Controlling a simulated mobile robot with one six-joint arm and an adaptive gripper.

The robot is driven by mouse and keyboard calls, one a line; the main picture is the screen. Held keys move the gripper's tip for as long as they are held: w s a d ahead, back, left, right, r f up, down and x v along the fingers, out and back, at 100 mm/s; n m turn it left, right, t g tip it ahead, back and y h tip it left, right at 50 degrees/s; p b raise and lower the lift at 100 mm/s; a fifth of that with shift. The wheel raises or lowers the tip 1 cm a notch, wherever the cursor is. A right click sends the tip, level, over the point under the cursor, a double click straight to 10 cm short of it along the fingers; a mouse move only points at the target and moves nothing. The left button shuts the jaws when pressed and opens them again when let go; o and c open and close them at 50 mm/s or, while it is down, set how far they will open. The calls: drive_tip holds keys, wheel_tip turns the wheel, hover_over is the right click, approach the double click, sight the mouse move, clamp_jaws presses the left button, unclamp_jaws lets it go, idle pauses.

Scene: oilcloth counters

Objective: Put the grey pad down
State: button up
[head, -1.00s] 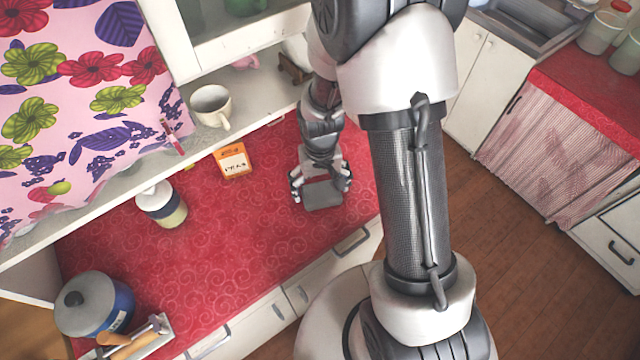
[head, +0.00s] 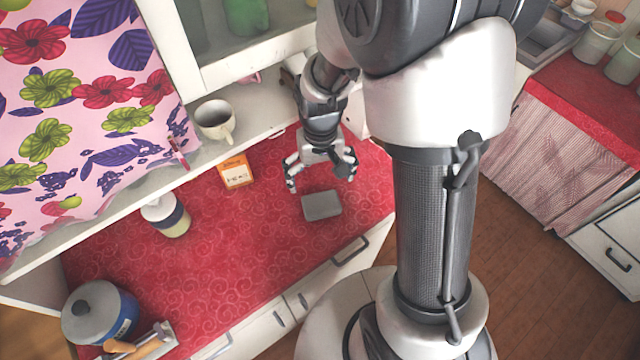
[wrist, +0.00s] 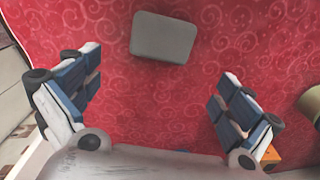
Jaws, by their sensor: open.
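The grey pad (head: 321,205) lies flat on the red oilcloth counter (head: 250,245), near its right end. It also shows in the wrist view (wrist: 163,37), beyond my fingers and apart from them. My gripper (head: 322,181) is open and empty, with its fingers spread wide just behind the pad in the head view. In the wrist view both fingers of my gripper (wrist: 155,100) are apart, with only red cloth between them.
An orange box (head: 235,171) and a lidded jar (head: 166,215) stand to the left on the counter. A cup (head: 215,119) sits on the shelf behind. A blue pot (head: 100,312) and a tool tray (head: 165,340) are at the far left. Red cloth around the pad is clear.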

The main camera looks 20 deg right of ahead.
drive_tip(key=s+r+t, duration=0.2)
drive_tip(key=s+r, duration=0.2)
drive_tip(key=r, duration=1)
drive_tip(key=s+r+t, duration=0.1)
drive_tip(key=s+r, duration=0.3)
drive_tip(key=s, duration=0.2)
drive_tip(key=s+r+n+t, duration=0.1)
drive_tip(key=s+r, duration=0.3)
drive_tip(key=s, duration=0.2)
drive_tip(key=shift+s+t, duration=0.25)
drive_tip(key=shift+t, duration=0.05)
wheel_tip(320, 180, down, 7)
drive_tip(key=b, duration=0.6)
drive_tip(key=shift+b, duration=0.35)
